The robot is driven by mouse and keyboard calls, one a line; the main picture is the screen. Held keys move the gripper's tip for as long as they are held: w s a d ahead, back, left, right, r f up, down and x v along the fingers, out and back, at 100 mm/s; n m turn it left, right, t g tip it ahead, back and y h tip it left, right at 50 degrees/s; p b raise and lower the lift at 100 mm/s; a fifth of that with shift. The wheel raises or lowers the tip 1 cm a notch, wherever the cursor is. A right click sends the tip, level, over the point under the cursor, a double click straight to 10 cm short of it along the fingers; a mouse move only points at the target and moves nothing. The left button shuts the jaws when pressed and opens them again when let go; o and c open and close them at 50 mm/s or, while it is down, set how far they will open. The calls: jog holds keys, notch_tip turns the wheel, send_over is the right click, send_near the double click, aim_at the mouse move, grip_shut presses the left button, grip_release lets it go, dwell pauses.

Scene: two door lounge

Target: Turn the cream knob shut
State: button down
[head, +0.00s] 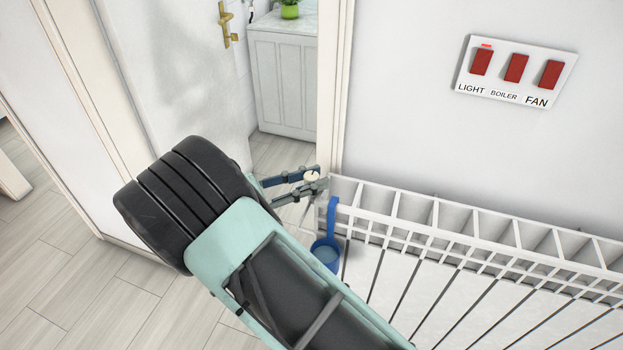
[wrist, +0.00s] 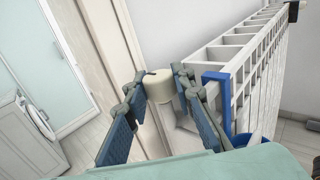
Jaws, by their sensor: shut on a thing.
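The cream knob (head: 311,176) sits at the left end of the white radiator (head: 440,212), close to the door frame. In the wrist view the knob (wrist: 159,86) is a short cream cylinder with a small dark mark on its top edge. My gripper (head: 304,183) has its two blue-grey fingers on either side of the knob. In the wrist view my gripper (wrist: 160,92) has its fingertips closed on the knob's sides. The underside of the knob is partly hidden by the fingers.
A blue holder (head: 326,250) hangs on the radiator just right of my gripper. A switch panel (head: 515,71) with red switches labelled LIGHT, BOILER and FAN is on the wall. An open white door (head: 180,70) stands left, with a white cabinet (head: 283,85) beyond. Floor at lower left is clear.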

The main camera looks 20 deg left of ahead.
jog(key=c, duration=1.6)
grip_release()
jog(key=v, duration=1.2)
